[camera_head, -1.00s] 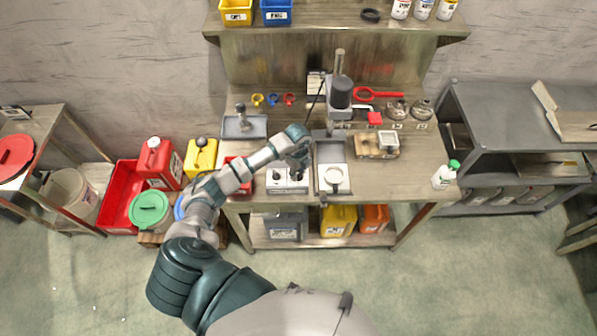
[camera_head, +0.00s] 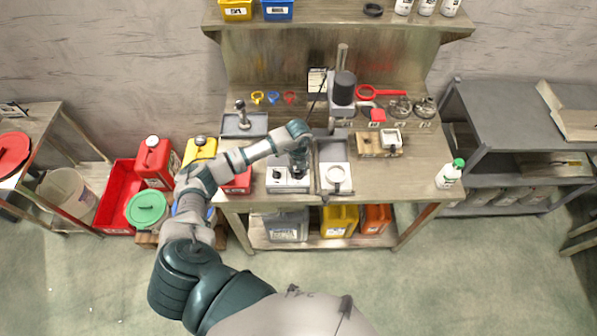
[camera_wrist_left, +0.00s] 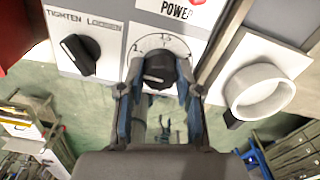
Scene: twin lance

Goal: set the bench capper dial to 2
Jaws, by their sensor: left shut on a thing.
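The capper control box (camera_head: 288,186) is white and sits at the front edge of the workbench. In the left wrist view its dial (camera_wrist_left: 158,72) is a dark round knob on a white scale plate with a "1" and what reads as "1.5"; other marks are hidden or unclear. My left gripper (camera_wrist_left: 157,92) is shut on the dial, one finger on each side. In the head view the left gripper (camera_head: 298,166) points down at the box's right part and hides the dial. My right gripper is not in view.
A black tighten/loosen knob (camera_wrist_left: 79,55) is left of the dial. A white ring (camera_wrist_left: 259,90) on a pale plate lies to the right. The dark capper column (camera_head: 343,88) stands behind. A green-capped bottle (camera_head: 450,173) stands at the bench's right end.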

